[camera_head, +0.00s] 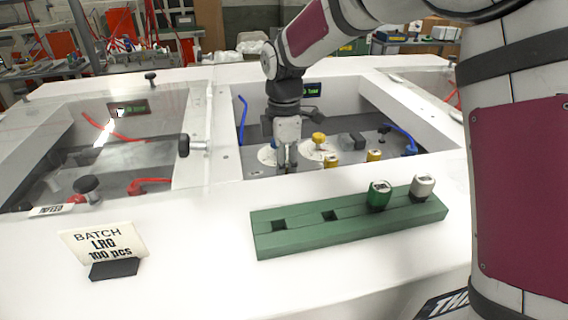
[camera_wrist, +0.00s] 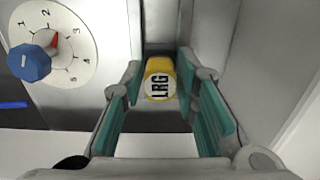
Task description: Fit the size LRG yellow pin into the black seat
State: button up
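The yellow pin marked LRG (camera_wrist: 160,80) shows in the wrist view with its lettered end towards the camera. My gripper (camera_wrist: 161,72) has its two teal-padded fingers on either side of it, with small gaps visible, so it looks open. In the head view my gripper (camera_head: 287,165) points down into the recessed bay, and the pin there is hidden or too small to tell. Two other yellow pins (camera_head: 331,160) (camera_head: 374,155) stand to its right; their labels are unreadable. A dark block (camera_head: 352,141) lies behind them; I cannot tell whether it is the black seat.
A card reads BATCH LRG 100 pcs (camera_head: 103,241). A blue knob (camera_wrist: 29,62) and numbered dial (camera_wrist: 82,40) lie left of the pin.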

jog(key=shift+o, duration=0.6)
notch_tip(320, 180, up, 12)
dwell(0.5)
